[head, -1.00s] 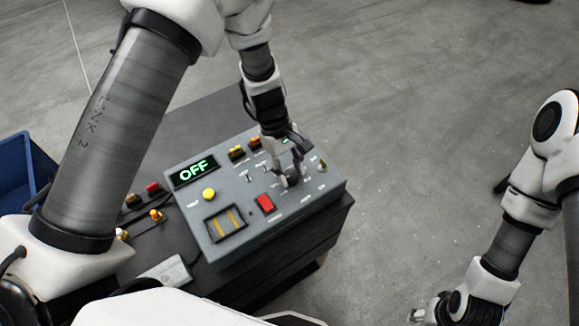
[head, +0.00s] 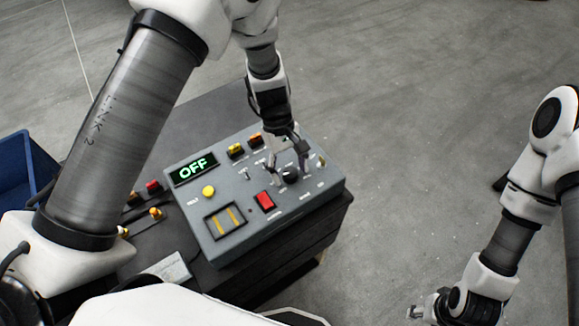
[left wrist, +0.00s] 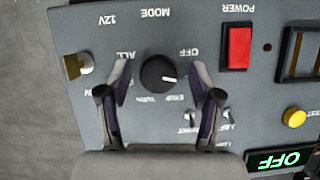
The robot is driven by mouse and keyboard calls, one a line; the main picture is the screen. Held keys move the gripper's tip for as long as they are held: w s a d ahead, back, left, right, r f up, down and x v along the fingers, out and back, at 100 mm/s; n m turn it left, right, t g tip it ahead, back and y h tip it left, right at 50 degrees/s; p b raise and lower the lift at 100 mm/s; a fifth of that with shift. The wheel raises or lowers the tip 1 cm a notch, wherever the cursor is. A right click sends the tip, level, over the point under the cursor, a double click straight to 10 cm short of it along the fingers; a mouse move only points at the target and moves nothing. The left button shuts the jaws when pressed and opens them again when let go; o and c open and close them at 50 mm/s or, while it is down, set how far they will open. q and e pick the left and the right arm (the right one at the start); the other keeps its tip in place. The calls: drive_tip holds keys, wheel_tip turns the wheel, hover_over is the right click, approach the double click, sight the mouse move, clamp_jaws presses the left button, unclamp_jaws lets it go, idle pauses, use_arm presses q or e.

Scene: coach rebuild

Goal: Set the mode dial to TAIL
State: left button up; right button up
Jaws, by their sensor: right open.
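The black mode dial (head: 290,174) is a round knob on the right part of the grey control panel (head: 236,190). The green display (head: 194,170) reads OFF. My left gripper (head: 289,168) is open, its fingers on either side of the dial with gaps in the left wrist view (left wrist: 160,67). My right gripper (head: 417,312) is open and empty, away from the panel.
Toggle switches, a red power rocker (head: 264,201), a yellow button (head: 208,191) and a small metal knob (left wrist: 80,65) share the panel. The box stands on a dark bench (head: 290,250). A blue bin (head: 22,170) is at the left. Open floor lies to the right.

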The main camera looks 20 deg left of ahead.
use_arm(q)
drive_tip(key=v, duration=1.2)
drive_tip(key=shift+d, duration=0.1)
